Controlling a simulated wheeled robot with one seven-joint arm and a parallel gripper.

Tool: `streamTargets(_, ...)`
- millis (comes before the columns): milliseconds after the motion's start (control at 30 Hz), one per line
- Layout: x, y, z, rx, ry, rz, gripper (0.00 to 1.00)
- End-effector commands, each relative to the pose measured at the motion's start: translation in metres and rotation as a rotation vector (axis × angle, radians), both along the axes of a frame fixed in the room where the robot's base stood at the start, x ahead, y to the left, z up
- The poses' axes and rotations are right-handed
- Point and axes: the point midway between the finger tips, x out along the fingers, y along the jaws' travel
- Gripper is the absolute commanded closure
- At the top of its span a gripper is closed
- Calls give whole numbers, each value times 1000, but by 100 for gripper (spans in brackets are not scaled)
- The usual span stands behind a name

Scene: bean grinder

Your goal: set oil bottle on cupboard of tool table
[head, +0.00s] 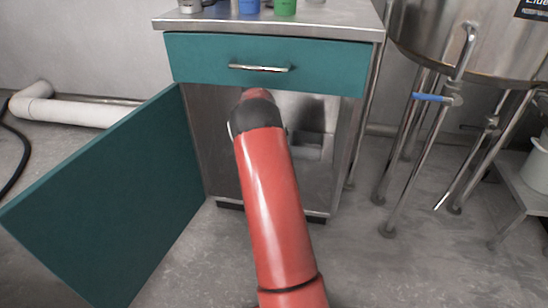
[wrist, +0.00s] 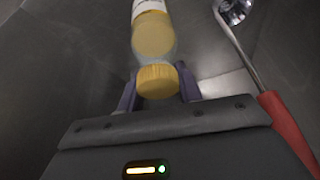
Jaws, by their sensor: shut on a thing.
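The tool table (head: 191,150) stands ahead in the head view, with a teal drawer (head: 200,58) shut above its open cupboard. The teal cupboard door (head: 110,195) is swung wide open to the left. My arm reaches into the cupboard, and my gripper is hidden there in the head view. In the wrist view my gripper (wrist: 157,88) is shut on the oil bottle (wrist: 153,36) at its yellow cap. The bottle is clear with yellow oil and a pale label. Grey metal walls surround it. I cannot tell whether its base touches the cupboard floor.
In the wrist view a shiny metal tool with a red handle (wrist: 286,125) lies close on the right. Several small bottles, one green (head: 285,6), stand on the table top. A steel tank (head: 460,40) on legs stands at the right.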

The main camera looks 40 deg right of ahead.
Motion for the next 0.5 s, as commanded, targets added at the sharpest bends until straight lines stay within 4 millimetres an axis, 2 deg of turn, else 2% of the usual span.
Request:
streamTargets(33, -1, 2, -10, 3, 5, 2, 100)
streamTargets(267, -1, 2, -26, 2, 4, 2, 100)
streamTargets(500, 0, 1, -64, 1, 4, 1, 100)
